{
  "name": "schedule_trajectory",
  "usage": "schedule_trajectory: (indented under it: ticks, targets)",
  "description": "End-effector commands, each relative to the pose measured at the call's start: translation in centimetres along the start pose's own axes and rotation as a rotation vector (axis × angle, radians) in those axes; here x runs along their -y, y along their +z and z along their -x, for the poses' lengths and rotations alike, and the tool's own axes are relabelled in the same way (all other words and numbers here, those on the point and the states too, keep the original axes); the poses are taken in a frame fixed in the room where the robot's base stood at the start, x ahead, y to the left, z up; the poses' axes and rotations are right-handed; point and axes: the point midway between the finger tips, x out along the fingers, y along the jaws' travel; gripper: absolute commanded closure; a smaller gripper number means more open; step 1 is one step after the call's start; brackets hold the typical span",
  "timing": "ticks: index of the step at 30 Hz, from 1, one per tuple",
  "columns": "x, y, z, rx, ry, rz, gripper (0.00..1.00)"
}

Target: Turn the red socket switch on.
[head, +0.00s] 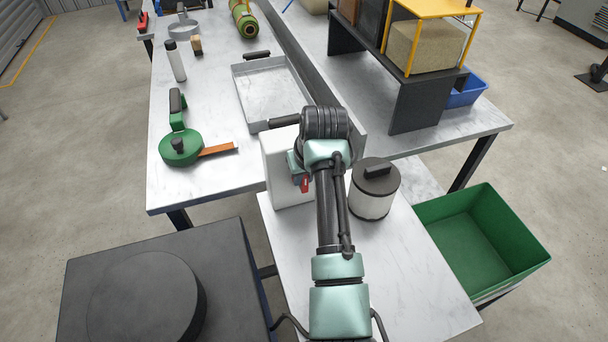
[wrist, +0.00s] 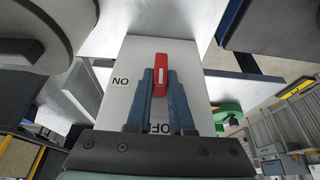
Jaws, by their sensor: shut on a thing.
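The red socket switch (wrist: 161,66) is a red lever with a pale stripe, on the face of a white box (wrist: 133,55). Dark ON and OFF letters show upside down on that face; the OFF letters are partly hidden by my fingers. In the wrist view my gripper (wrist: 160,78) has its two blue fingers shut on the red lever, one on each side. In the head view the white box (head: 283,178) stands upright at the table edge. A bit of the red switch (head: 305,185) shows beside my gripper (head: 298,174), which is mostly hidden by my wrist.
A white canister with a dark lid (head: 374,190) stands close right of my arm. A grey metal tray (head: 272,90) lies behind the box. A green tape-like tool (head: 182,147) lies left. A green bin (head: 482,240) stands at right.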

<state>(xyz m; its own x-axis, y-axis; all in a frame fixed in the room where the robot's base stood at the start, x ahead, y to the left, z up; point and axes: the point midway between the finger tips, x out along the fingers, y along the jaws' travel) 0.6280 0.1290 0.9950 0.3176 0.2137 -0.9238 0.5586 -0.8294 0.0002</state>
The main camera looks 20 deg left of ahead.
Motion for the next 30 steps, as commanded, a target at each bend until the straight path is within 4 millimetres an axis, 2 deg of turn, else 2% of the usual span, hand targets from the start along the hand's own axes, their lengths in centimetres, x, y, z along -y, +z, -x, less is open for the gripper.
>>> schedule_trajectory:
  ticks: [16,30]
  targets:
    - [-0.18,-0.03,0.05,0.001,-0.059,-0.026,1.0]
    - [-0.89,0.14,-0.66,-0.001,-0.405,-0.168,1.0]
